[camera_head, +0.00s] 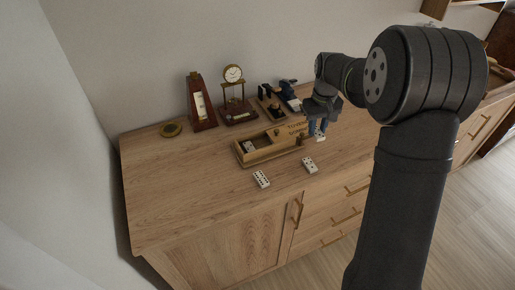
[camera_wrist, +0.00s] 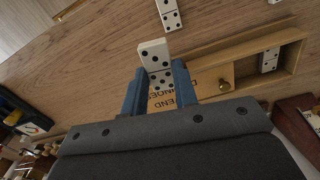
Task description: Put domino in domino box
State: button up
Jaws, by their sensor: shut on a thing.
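My gripper (camera_head: 317,120) is shut on a white domino (camera_head: 319,135) with black dots. In the wrist view this domino (camera_wrist: 154,54) sticks out between the blue fingers (camera_wrist: 157,80). The wooden domino box (camera_head: 272,156) stands on the cabinet, left of my gripper in the head view; its wall also shows in the wrist view (camera_wrist: 240,43). One domino (camera_head: 249,146) lies in its open left part; it shows in the wrist view too (camera_wrist: 270,60). The lettered lid, with a round knob (camera_wrist: 224,86), is partly hidden by my gripper. Two loose dominoes (camera_head: 261,179) (camera_head: 309,165) lie in front of the box.
A round brass object (camera_head: 171,129) lies at the left. The cabinet top (camera_head: 190,195) is clear at the front left.

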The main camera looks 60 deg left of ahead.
jog(key=s+a+r+n, duration=0.2)
jog(key=s+a, duration=0.1)
jog(key=s, duration=0.3)
send_over(263, 145)
notch_tip(263, 145, down, 7)
jog(key=shift+f, duration=0.1)
jog(key=shift+a+f, duration=0.1)
jog(key=shift+f, duration=1.85)
jog(key=shift+f, duration=0.1)
jog(key=o, duration=0.6)
jog(key=shift+f, duration=0.1)
jog(key=shift+o, duration=0.2)
notch_tip(263, 145, up, 12)
jog(key=shift+r, duration=0.2)
